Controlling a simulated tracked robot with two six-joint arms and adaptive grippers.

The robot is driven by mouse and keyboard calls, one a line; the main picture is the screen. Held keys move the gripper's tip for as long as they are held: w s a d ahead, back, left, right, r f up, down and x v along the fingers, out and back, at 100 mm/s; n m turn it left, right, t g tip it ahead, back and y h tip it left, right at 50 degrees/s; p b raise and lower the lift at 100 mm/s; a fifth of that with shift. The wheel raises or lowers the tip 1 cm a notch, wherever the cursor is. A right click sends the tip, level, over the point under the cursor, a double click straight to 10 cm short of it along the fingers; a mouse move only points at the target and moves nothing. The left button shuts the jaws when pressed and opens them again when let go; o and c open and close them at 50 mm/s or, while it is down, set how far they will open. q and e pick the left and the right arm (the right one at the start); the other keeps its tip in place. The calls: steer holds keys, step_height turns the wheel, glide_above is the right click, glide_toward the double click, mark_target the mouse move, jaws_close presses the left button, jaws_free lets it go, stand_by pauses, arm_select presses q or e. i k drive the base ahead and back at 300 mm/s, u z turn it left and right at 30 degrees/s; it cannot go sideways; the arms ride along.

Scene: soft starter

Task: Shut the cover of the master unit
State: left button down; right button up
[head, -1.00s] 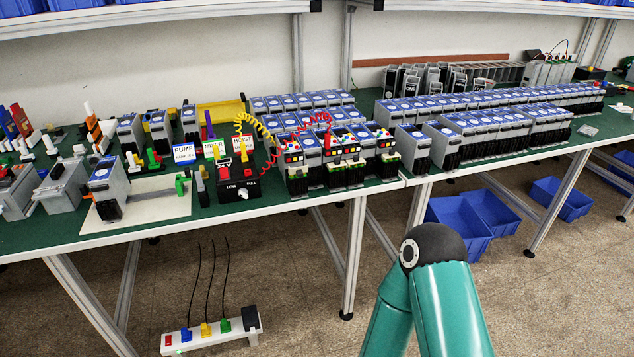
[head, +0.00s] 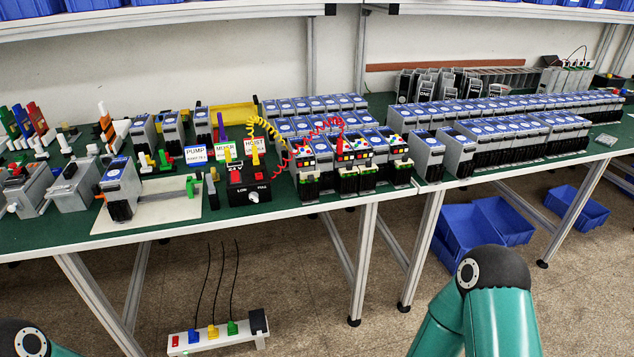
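No cover stands out as open, and I cannot tell which unit is the master unit. A grey unit with a blue label (head: 121,186) stands on a pale board (head: 165,209) at the table's front left. Right of it is a black control box (head: 249,195) with a LOW–FULL knob, with PUMP, MIXER and HOIST signs behind it. Three units with coloured tops (head: 352,166) stand right of the box, with red and yellow coiled cords near them. Both my grippers are out of view; only teal arm links show at the bottom.
Grey units with blue labels fill much of the green table (head: 39,232). Blue bins (head: 463,227) lie on the floor under the right table. A power strip (head: 216,335) with coloured plugs stands on the floor in front.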

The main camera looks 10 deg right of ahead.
mark_target(311, 176)
steer(key=i, duration=0.95)
steer(key=u, duration=0.05)
